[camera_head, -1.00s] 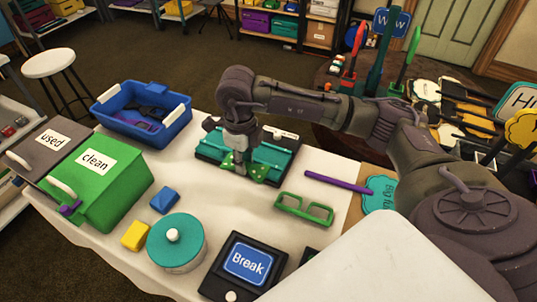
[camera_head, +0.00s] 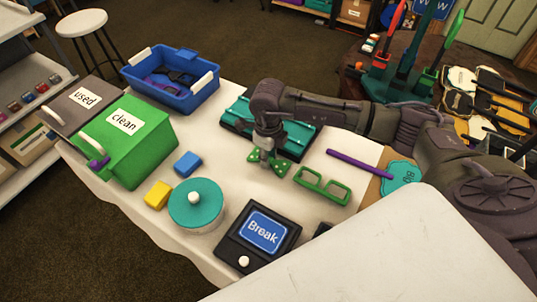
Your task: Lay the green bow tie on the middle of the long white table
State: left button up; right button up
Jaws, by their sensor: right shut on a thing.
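The green bow tie (camera_head: 281,162) has light dots and is at my right gripper (camera_head: 267,160). The right gripper points down and is shut on the bow tie, close over the long white table (camera_head: 232,243). The bow tie is in front of the teal and black tray and left of the green glasses; I cannot tell whether it touches the table. The gripper hides part of it. My left gripper is not in view.
A teal and black tray (camera_head: 237,112), a blue bin (camera_head: 170,82) and a green clean box (camera_head: 133,146) are farther back.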

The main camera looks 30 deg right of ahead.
jog(key=shift+f, duration=0.2)
jog(key=o, duration=0.6)
jog(key=shift+r, duration=0.1)
notch_tip(320, 180, up, 12)
jog(key=shift+r+b, duration=0.2)
jog(key=shift+b, duration=0.25)
